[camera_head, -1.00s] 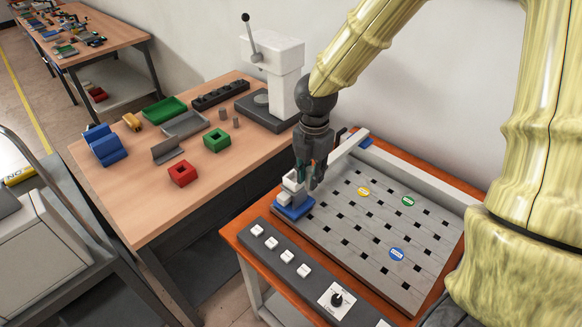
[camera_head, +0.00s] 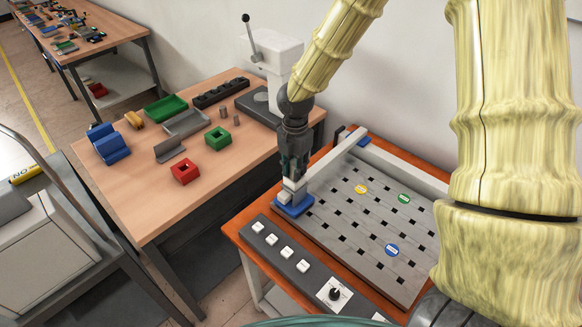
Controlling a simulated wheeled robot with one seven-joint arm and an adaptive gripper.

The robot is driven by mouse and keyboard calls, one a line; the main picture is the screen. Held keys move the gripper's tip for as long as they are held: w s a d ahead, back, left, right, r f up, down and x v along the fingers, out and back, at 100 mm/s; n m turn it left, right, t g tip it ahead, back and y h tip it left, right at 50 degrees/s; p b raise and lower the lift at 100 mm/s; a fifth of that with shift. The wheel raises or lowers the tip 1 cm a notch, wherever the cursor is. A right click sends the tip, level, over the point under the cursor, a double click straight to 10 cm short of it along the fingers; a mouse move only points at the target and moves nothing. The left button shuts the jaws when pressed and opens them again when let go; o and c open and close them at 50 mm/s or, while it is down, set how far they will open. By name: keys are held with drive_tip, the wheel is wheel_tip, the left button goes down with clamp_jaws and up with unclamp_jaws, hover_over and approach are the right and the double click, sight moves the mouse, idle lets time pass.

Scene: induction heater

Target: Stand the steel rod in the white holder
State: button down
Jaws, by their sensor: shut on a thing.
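The white holder (camera_head: 296,184) is a small white block on a blue base (camera_head: 296,208). It sits at the left corner of the slotted grey plate. My gripper (camera_head: 293,174) points down right above the holder, with its fingertips at the holder's top. The fingers look close together, shut on the steel rod. The rod itself is hidden between the fingers, so its tilt and whether it touches the holder cannot be told.
The grey plate (camera_head: 372,222) carries yellow, green and blue discs. A rail (camera_head: 338,160) runs behind the holder, and a button panel (camera_head: 290,256) lies in front. The wooden table (camera_head: 135,195) at left holds a red block (camera_head: 185,171), a green block (camera_head: 218,138) and a press (camera_head: 275,55).

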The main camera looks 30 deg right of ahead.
drive_tip(key=shift+w+d+f, duration=0.1)
drive_tip(key=shift+w+f, duration=0.05)
drive_tip(key=shift+f, duration=0.3)
drive_tip(key=c, duration=1.3)
unclamp_jaws()
drive_tip(key=shift+r, duration=0.15)
drive_tip(key=shift+o, duration=0.2)
drive_tip(key=shift+r+b, duration=1.1)
drive_tip(key=shift+r, duration=4.9)
drive_tip(key=shift+r, duration=0.1)
